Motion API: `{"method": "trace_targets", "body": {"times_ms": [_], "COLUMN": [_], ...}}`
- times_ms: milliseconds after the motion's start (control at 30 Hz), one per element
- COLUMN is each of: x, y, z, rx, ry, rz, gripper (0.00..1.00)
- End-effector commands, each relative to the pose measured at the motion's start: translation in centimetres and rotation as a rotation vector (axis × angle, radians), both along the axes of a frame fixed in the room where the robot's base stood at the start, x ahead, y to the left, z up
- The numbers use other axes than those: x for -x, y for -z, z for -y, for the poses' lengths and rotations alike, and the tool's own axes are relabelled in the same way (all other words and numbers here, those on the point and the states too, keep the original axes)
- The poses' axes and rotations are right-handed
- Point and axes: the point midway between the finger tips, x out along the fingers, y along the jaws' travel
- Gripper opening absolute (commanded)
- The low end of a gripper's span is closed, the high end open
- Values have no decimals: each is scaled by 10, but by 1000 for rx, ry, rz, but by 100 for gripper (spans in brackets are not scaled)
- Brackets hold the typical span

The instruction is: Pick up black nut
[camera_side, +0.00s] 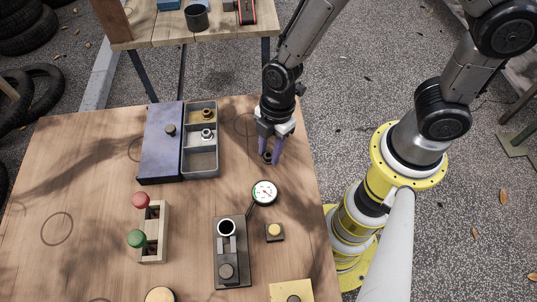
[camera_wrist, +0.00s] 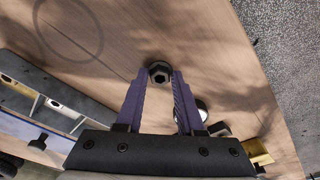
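The black nut (camera_wrist: 160,73) is a small dark hexagonal nut with a hole. It lies on the wooden table, and it shows in the side view (camera_side: 268,156) low between the fingers. My gripper (camera_side: 269,160) points down over the right part of the table, beside the sectioned tray. In the wrist view my gripper (camera_wrist: 161,78) has its two purple fingers spread apart, with the nut at the gap between their tips. The fingers are open; whether either tip touches the nut is hard to tell.
A grey tray (camera_side: 216,160) holds a brass nut (camera_side: 208,113) and a silver nut (camera_side: 207,134), next to a blue-grey box (camera_side: 158,150). A gauge (camera_side: 264,192), a black fixture (camera_side: 231,255) and a yellow button (camera_side: 274,231) stand nearer. The table's right edge is close.

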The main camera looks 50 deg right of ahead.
Motion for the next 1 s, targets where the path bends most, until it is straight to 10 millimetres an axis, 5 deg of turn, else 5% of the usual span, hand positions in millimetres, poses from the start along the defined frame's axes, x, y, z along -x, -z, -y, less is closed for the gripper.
{"method": "trace_targets", "body": {"times_ms": [133,567,800,1000], "x": [0,-1,-1,25], "y": [0,-5,-32,-70], "z": [0,0,-1,17], "rx": [0,-2,-3,-4], "ry": [0,1,0,1], "rz": [0,2,6,8], "gripper": [0,0,0,0]}}
